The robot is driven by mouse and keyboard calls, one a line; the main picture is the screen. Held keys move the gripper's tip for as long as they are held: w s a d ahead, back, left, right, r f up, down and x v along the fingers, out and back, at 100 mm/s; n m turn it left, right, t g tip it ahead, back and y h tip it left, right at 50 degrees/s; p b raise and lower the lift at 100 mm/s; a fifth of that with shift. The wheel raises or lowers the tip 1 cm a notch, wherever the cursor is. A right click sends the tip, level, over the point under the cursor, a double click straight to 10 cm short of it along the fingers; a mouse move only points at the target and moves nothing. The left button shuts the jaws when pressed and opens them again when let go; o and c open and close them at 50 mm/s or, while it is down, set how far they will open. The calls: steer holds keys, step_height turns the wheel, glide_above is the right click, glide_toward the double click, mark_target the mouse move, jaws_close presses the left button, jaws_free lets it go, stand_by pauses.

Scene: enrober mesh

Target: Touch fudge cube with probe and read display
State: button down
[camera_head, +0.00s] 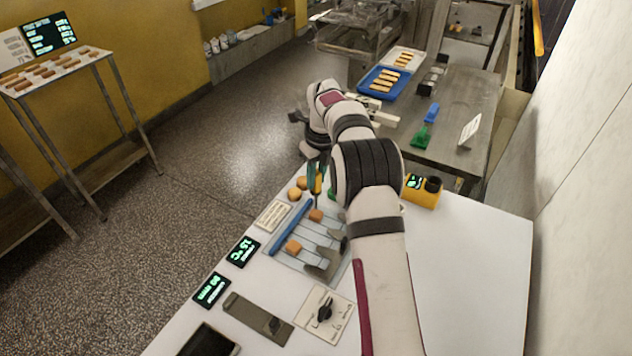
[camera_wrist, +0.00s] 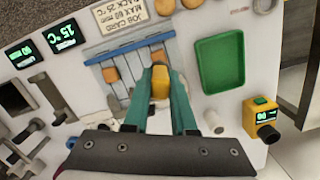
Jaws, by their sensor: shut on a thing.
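My gripper (camera_head: 316,172) is shut on a yellow probe, and its teal fingers (camera_wrist: 160,98) flank the yellow probe body (camera_wrist: 160,82) in the wrist view. In the head view the probe's thin dark end points down at an orange-brown fudge cube (camera_head: 316,215). I cannot tell whether the tip touches it. That cube shows just beyond the probe in the wrist view (camera_wrist: 158,56). A second fudge cube (camera_head: 293,247) lies in another lane of the grey slotted rack (camera_wrist: 91,59). A yellow unit (camera_head: 422,192) with a small lit display (camera_wrist: 262,115) stands at the right; its reading is unclear.
Two black displays stand left of the rack; one (camera_wrist: 62,36) reads 15 °C. A job card (camera_head: 272,215) and tan balls (camera_head: 297,194) lie at the rack's far side. The white tabletop's right part is clear.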

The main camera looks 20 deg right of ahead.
steer(key=shift+r, duration=3.05)
